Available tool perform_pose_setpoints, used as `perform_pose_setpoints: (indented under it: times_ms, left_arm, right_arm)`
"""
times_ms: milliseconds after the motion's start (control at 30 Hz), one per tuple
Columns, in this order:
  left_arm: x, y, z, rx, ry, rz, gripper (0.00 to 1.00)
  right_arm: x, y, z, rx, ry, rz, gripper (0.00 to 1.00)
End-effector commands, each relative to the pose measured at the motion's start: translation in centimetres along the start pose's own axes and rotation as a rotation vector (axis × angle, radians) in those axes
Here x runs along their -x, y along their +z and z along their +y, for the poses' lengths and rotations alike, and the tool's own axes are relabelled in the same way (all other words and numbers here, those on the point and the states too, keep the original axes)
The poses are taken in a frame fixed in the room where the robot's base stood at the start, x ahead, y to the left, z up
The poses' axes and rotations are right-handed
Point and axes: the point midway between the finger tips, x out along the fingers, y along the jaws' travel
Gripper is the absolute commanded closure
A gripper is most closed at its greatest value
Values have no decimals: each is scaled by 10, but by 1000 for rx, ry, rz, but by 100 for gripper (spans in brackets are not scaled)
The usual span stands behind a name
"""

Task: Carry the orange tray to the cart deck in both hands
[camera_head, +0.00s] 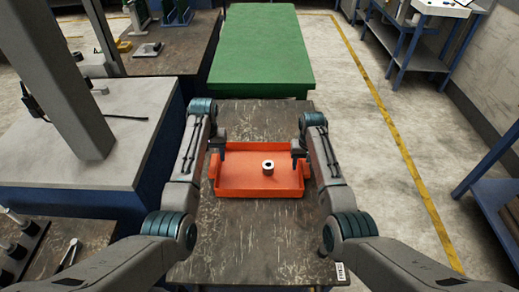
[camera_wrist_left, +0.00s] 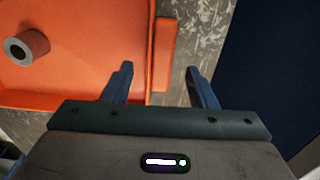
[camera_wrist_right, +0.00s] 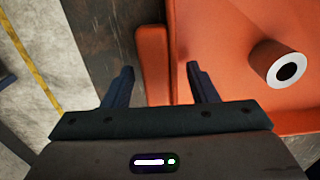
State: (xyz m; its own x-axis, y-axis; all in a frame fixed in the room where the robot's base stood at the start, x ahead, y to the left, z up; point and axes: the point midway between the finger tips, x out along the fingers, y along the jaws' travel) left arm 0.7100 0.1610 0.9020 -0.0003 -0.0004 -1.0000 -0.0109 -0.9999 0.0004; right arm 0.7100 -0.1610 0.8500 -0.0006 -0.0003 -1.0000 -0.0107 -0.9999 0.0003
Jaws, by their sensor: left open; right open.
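The orange tray (camera_head: 240,187) lies flat on a dark, scratched table (camera_head: 245,240), with a small grey ring-shaped part (camera_head: 268,167) inside it. My left gripper (camera_head: 219,147) is open at the tray's left side. In the left wrist view its fingers (camera_wrist_left: 159,86) stand on either side of the tray's left handle (camera_wrist_left: 164,55), with a gap to it. My right gripper (camera_head: 298,151) is open at the right side. In the right wrist view its fingers (camera_wrist_right: 160,84) straddle the right handle (camera_wrist_right: 152,65). I cannot tell which surface is the cart deck.
A green-topped surface (camera_head: 261,45) stands directly beyond the table. A grey-topped bench (camera_head: 80,165) with a post adjoins the left. A blue-framed cart (camera_head: 425,60) stands at the back right. Open floor with a yellow line (camera_head: 390,125) lies to the right.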

Motion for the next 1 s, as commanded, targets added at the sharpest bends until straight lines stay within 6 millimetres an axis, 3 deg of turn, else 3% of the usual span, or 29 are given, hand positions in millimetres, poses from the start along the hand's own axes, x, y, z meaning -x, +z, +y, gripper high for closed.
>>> perform_pose_setpoints:
  times_ms: [100,233,533,1000]
  left_arm:
    - [27,-1,0,0,1,4,47]
    - [49,0,0,0,0,2,47]
    - [68,0,0,0,0,0,47]
    - [67,0,0,0,0,0,47]
  right_arm:
    - [0,0,0,0,0,0,47]
    - [0,0,0,0,0,0,47]
    - [8,-1,0,0,0,2,47]
    - [98,-1,0,0,-1,3,47]
